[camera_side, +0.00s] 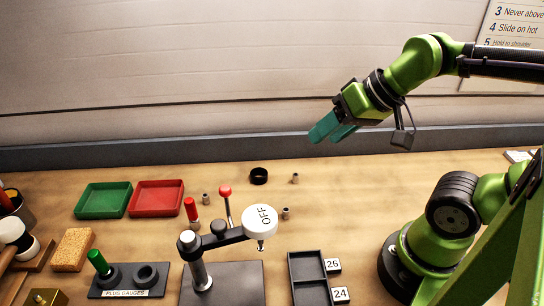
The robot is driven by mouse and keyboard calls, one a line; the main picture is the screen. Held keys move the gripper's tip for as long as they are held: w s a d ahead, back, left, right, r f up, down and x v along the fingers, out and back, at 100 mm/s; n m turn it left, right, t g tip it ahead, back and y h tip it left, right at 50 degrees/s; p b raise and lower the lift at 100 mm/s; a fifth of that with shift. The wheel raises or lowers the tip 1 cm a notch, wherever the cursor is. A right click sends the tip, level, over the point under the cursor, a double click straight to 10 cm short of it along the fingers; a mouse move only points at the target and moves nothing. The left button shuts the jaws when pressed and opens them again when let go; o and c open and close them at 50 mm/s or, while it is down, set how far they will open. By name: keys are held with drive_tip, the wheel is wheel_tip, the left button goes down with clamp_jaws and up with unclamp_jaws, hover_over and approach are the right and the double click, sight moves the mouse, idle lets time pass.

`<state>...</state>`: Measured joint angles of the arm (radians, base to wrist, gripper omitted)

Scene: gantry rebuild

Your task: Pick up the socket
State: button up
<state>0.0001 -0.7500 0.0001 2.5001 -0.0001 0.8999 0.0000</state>
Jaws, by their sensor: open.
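My gripper (333,130) is in the air above the back edge of the bench, up and right of the sockets. Its teal fingers are apart, with nothing between them.
A black two-compartment tray (308,268) has labels 26 and 24. A black ring (258,176), green tray (103,200) and red tray (156,198) sit behind. Bench right of the sockets is clear.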

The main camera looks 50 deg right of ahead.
drive_tip(key=m+g+h, duration=0.3)
drive_tip(key=g, duration=0.3)
hover_over(207, 202)
drive_tip(key=f, duration=1.8)
drive_tip(key=shift+s+f, duration=0.25)
drive_tip(key=shift+w+d+f, duration=0.1)
drive_tip(key=shift+w+f, duration=0.05)
drive_tip(key=shift+f, duration=0.75)
drive_tip(key=shift+w+a+f, duration=0.1)
drive_tip(key=shift+w+f, duration=0.1)
drive_tip(key=shift+f, duration=0.7)
drive_tip(key=shift+w+d+f, duration=0.1)
drive_tip(key=shift+w+f, duration=0.05)
drive_tip(key=shift+f, duration=0.75)
